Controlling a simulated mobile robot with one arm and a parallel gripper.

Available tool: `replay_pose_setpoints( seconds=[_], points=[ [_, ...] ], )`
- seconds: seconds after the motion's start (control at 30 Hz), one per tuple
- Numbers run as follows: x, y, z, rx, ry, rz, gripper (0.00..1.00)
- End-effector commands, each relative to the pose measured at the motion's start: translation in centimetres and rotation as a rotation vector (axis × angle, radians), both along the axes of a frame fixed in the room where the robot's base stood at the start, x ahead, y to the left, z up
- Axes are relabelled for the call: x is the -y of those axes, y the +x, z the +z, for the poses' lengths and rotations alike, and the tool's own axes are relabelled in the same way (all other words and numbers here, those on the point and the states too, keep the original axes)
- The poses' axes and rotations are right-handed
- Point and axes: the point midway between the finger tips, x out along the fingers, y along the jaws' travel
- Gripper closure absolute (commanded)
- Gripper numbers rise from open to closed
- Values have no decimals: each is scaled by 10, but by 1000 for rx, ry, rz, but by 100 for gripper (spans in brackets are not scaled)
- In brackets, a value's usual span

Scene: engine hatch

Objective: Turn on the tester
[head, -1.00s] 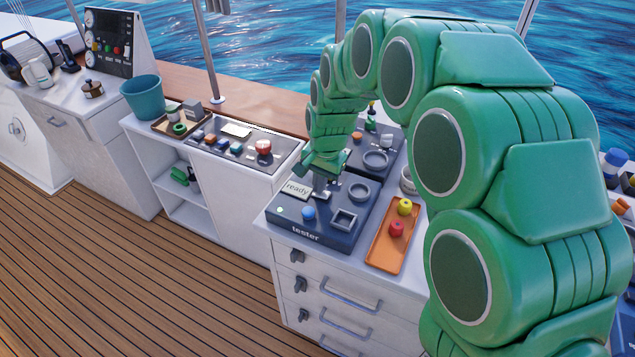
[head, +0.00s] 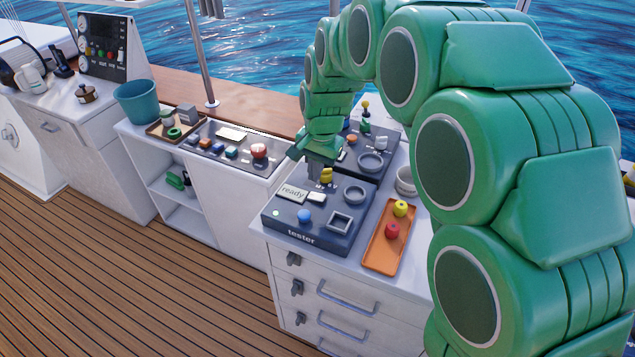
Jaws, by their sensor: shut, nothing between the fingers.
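The tester (head: 301,239) is a dark blue-grey box on the white cabinet top. Its small display (head: 292,194) reads "ready", and a small pale green light (head: 276,213) shows at its left front. It carries a blue knob (head: 304,216), a small white switch-like piece (head: 316,197), a square socket (head: 340,222) and a round ring (head: 356,194). A yellow piece (head: 326,174) stands at its back edge. My gripper (head: 317,178) is shut and empty, pointing down above the tester's back part, beside the yellow piece. I cannot tell whether it touches anything.
An orange tray (head: 377,262) with a yellow and a red piece lies right of the tester. Behind is another dark panel (head: 384,150) with knobs and a ring. A white cup (head: 405,181) stands near my arm. A lower panel (head: 215,160) lies to the left.

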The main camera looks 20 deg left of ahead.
Motion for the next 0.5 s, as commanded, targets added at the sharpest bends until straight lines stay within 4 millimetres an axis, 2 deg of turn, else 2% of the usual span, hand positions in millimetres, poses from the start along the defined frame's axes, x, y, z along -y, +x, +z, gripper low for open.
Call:
replay_pose_setpoints(
  seconds=[0.3, 0.5],
  points=[
    [-9, 1, 58, 5, 2, -1, 100],
    [-13, 0, 81, 2, 1, 0, 100]
  ],
)
